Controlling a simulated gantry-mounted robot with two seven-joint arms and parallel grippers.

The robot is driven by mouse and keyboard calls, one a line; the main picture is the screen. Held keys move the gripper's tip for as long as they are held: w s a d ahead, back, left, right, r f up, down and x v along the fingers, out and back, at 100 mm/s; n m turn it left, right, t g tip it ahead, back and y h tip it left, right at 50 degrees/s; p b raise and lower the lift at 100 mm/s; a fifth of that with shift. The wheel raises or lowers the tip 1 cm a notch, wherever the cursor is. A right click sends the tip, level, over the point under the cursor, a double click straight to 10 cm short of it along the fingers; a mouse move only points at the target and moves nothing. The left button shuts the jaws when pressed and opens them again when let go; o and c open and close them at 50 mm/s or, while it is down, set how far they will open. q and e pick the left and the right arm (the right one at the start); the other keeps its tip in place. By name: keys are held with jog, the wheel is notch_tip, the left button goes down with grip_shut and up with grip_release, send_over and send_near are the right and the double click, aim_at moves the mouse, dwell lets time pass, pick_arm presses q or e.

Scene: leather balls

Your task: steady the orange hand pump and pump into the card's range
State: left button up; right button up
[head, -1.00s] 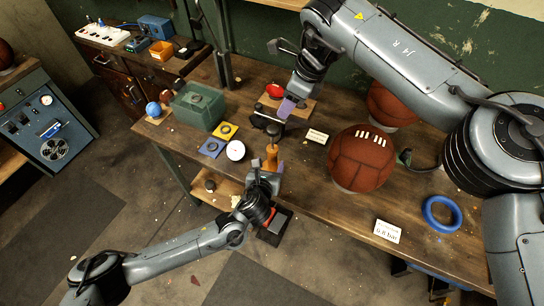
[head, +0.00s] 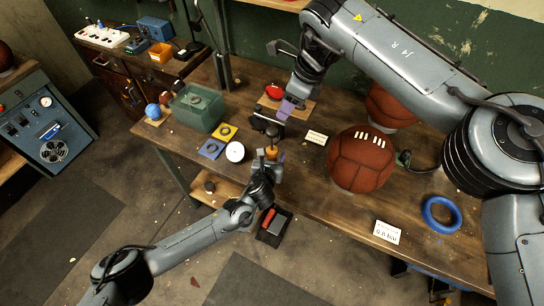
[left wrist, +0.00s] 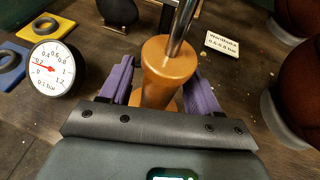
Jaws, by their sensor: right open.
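The orange hand pump (head: 271,154) stands upright at the table's front edge, with a metal rod and a dark handle (head: 263,122) above. In the left wrist view its orange body (left wrist: 168,75) is between the purple fingers of my left gripper (left wrist: 160,90); whether both touch it is unclear. My left gripper also shows in the head view (head: 270,163). My right gripper (head: 287,108) is open beside the handle, to its upper right. A card (left wrist: 234,44) shows a bar range, roughly 0.6-0.8. A brown leather ball (head: 360,160) sits right.
A second ball (head: 390,106) is behind the first. A blue ring (head: 441,214) and another card (head: 387,231) lie at the right. A green box (head: 197,108), a yellow pad (head: 224,132) and a blue pad (head: 211,149) are left of the pump.

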pick_arm(q)
grip_shut()
dwell(1.2)
